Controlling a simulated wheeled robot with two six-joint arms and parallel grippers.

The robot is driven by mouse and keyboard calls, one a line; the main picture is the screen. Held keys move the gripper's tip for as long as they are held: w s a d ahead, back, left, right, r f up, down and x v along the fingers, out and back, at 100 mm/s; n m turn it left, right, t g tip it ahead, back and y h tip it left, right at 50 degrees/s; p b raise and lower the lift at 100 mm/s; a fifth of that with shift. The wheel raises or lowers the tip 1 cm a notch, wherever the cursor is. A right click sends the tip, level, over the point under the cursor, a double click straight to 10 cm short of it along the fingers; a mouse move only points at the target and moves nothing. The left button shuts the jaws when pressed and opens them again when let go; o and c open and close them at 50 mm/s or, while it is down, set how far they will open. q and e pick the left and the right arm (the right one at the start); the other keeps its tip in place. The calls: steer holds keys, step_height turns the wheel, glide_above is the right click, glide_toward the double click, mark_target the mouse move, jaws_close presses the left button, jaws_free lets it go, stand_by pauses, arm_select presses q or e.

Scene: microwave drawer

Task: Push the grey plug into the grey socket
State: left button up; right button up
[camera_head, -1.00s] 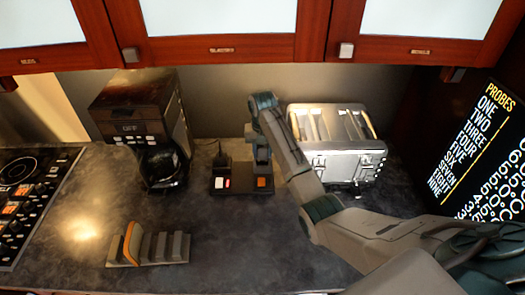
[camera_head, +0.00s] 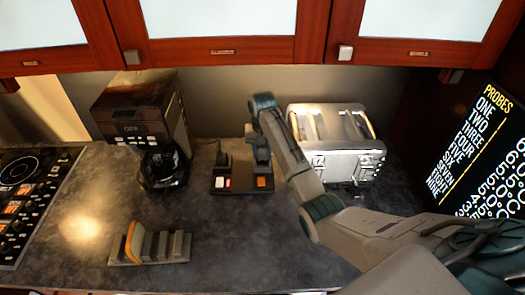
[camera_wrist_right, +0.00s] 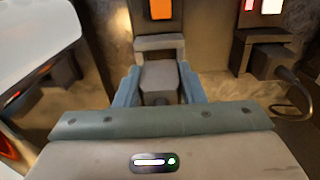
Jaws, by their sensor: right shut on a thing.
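My right gripper (camera_head: 262,160) reaches down over the right part of a dark power strip (camera_head: 228,190) at the back of the counter. In the right wrist view its two blue fingers (camera_wrist_right: 160,88) are shut on the grey plug (camera_wrist_right: 160,74), one on each side. A grey block, seemingly the grey socket (camera_wrist_right: 159,44), lies directly beyond the plug, in line with it and below the orange switch (camera_wrist_right: 160,9). I cannot tell whether the plug touches the socket or how deep it sits. In the head view the gripper hides the plug and socket. My left gripper is not in view.
A black plug with a cord (camera_head: 222,158) stands at the strip's left part, beside red and white switches. A silver toaster (camera_head: 340,145) stands close to the right, a coffee maker (camera_head: 145,125) to the left.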

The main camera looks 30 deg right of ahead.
mark_target(263, 159)
steer(key=shift+f+b, duration=0.3)
steer(key=shift+f, duration=1.45)
steer(key=o, duration=1.1)
